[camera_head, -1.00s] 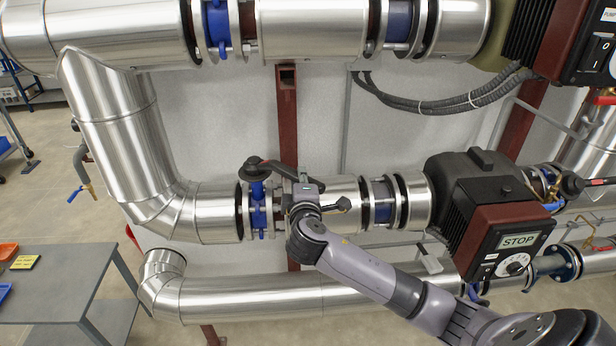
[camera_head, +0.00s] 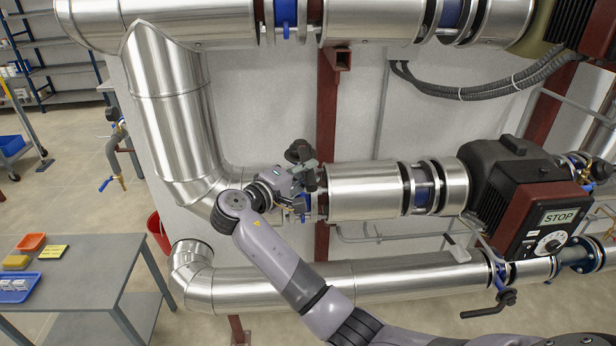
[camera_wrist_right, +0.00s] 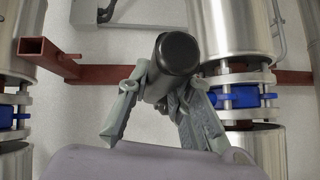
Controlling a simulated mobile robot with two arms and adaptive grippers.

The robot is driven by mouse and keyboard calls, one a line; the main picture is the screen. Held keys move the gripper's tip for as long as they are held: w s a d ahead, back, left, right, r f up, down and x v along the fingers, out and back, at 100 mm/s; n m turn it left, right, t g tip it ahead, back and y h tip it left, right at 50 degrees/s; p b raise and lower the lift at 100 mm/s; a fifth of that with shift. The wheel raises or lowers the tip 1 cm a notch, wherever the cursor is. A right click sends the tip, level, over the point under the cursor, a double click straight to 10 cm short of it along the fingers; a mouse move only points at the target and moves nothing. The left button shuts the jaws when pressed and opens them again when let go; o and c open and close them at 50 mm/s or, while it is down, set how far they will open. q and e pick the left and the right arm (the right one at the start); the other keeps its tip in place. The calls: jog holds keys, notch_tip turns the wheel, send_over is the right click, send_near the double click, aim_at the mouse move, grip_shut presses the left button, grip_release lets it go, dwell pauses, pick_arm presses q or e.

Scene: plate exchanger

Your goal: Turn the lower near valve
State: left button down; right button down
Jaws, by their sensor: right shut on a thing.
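The lower near valve (camera_head: 304,207) has a blue body on the silver pipe left of the pump. Its black hub (camera_head: 298,152) shows above the pipe. My right gripper (camera_head: 308,182) is just in front of the hub and covers most of the lever. In the right wrist view, the round end of the black lever (camera_wrist_right: 178,52) sits between the grey fingers of the right gripper (camera_wrist_right: 160,92), which are shut on it. The lever appears to point out from the pipe towards me. My left gripper is not in view.
A pump (camera_head: 525,195) with a STOP panel stands to the right. A lower pipe (camera_head: 390,283) runs beneath, with another black valve lever (camera_head: 490,305) at its right. A grey table (camera_head: 85,270) with trays and a red bucket (camera_head: 160,235) are at the left.

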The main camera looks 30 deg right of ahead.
jog(key=shift+w+a+f+g, duration=0.15)
jog(key=shift+a+g, duration=0.15)
jog(key=shift+a, duration=0.15)
jog(key=c, duration=1.4)
grip_release()
jog(key=shift+w+a, duration=0.15)
jog(key=shift+c, duration=0.2)
jog(key=shift+d, duration=0.2)
jog(key=v, duration=1.2)
jog(key=shift+f, duration=0.15)
